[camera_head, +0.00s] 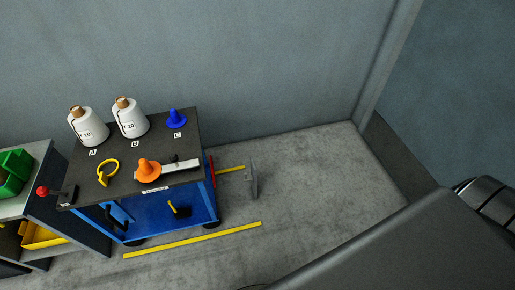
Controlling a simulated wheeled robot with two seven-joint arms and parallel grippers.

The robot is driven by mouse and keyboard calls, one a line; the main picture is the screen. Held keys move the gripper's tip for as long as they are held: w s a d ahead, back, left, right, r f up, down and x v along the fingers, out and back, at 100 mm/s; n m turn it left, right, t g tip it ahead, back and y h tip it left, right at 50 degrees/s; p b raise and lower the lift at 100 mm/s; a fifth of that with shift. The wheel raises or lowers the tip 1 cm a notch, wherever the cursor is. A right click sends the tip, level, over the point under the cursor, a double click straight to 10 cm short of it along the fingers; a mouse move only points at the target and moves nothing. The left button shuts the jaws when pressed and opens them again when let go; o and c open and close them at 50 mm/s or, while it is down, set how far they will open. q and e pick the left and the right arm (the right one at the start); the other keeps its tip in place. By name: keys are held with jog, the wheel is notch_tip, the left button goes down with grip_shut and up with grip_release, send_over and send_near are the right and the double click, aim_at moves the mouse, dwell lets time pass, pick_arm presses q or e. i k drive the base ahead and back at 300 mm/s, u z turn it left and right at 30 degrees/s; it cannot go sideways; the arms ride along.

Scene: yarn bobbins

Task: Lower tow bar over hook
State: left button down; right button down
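A blue cart (140,222) with a dark top stands on the floor at the left. A thin red bar (212,171) stands nearly upright at the cart's right end; it looks like the tow bar, raised. A small grey post (252,181) stands on the floor to the right of the cart, apart from the red bar. It may carry the hook, but its shape is too small to tell. Neither of my grippers is in view.
Two white bobbins (130,120), a blue cone (176,118), an orange cone (148,169) and a yellow ring (108,172) sit on the cart. A shelf with a green bin (15,172) stands left. Floor right of the post is clear.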

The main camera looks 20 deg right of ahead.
aim_at(213, 172)
jog(key=z, duration=0.95)
jog(key=i, duration=1.05)
jog(key=u, duration=1.7)
